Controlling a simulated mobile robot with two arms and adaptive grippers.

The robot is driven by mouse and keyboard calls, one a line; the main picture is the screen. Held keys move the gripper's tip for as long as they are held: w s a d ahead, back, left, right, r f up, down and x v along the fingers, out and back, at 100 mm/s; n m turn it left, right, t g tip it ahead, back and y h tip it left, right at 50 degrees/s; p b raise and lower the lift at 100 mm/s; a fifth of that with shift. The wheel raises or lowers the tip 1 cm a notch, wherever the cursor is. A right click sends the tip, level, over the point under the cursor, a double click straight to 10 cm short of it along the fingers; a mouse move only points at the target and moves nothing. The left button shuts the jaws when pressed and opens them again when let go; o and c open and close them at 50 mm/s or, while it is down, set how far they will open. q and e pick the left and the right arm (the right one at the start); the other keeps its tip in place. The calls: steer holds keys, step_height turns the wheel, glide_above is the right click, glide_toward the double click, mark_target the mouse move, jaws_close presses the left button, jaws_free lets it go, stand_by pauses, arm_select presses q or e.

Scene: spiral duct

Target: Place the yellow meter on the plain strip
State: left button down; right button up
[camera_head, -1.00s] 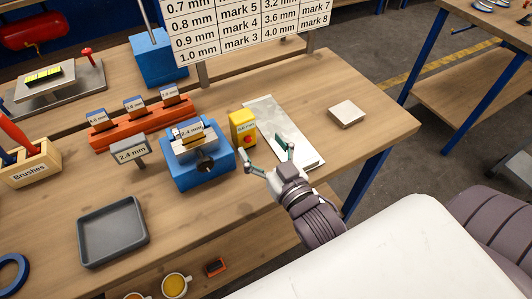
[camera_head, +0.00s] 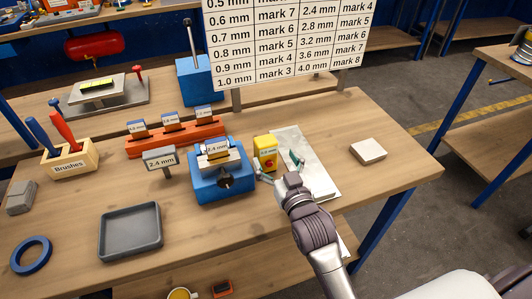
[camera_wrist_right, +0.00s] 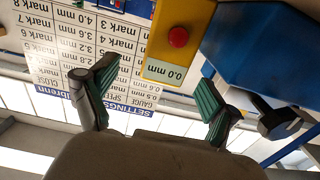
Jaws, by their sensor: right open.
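The yellow meter (camera_head: 265,153), with a red button and a small label, stands upright on the bench just right of the blue vise. In the right wrist view the meter (camera_wrist_right: 175,40) reads "0.0 mm" and shows beyond the fingertips. A pale, plain metal strip (camera_head: 314,165) lies flat just right of the meter, partly hidden by my right gripper. My right gripper (camera_head: 280,167) is open and empty, its green-padded fingers close in front of the meter; I cannot tell whether they touch it. Its fingers (camera_wrist_right: 155,95) are spread in the wrist view. My left gripper is out of view.
The blue vise (camera_head: 222,184) with a 2.4 mm tag stands close left of the meter. An orange rack (camera_head: 175,140), a grey tray (camera_head: 130,232) and a brush box (camera_head: 70,160) are further left. A pale block (camera_head: 368,150) lies right. A chart board (camera_head: 285,45) stands behind.

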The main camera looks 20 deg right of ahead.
mark_target(268, 140)
steer(key=shift+w+r, duration=0.2)
steer(key=shift+w, duration=0.3)
steer(key=w, duration=0.2)
steer(key=w+a+p, duration=0.1)
steer(key=w, duration=0.1)
steer(key=shift+w+f+p, duration=0.1)
steer(key=shift+w+p, duration=0.1)
steer(key=shift+p, duration=0.1)
steer(key=shift+d, duration=0.1)
steer(key=c, duration=1.5)
steer(key=shift+r, duration=0.4)
steer(key=shift+c, duration=0.3)
steer(key=r, duration=0.3)
steer(key=shift+s+d+r+b, duration=0.15)
steer(key=shift+d+r+b, duration=0.05)
steer(key=shift+r+b, duration=0.15)
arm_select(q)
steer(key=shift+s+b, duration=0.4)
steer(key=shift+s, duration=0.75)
arm_select(e)
steer(key=s+d+r, duration=0.6)
steer(key=s+d, duration=0.1)
steer(key=s, duration=0.1)
steer(key=shift+s+r, duration=0.2)
steer(key=shift+s, duration=0.2)
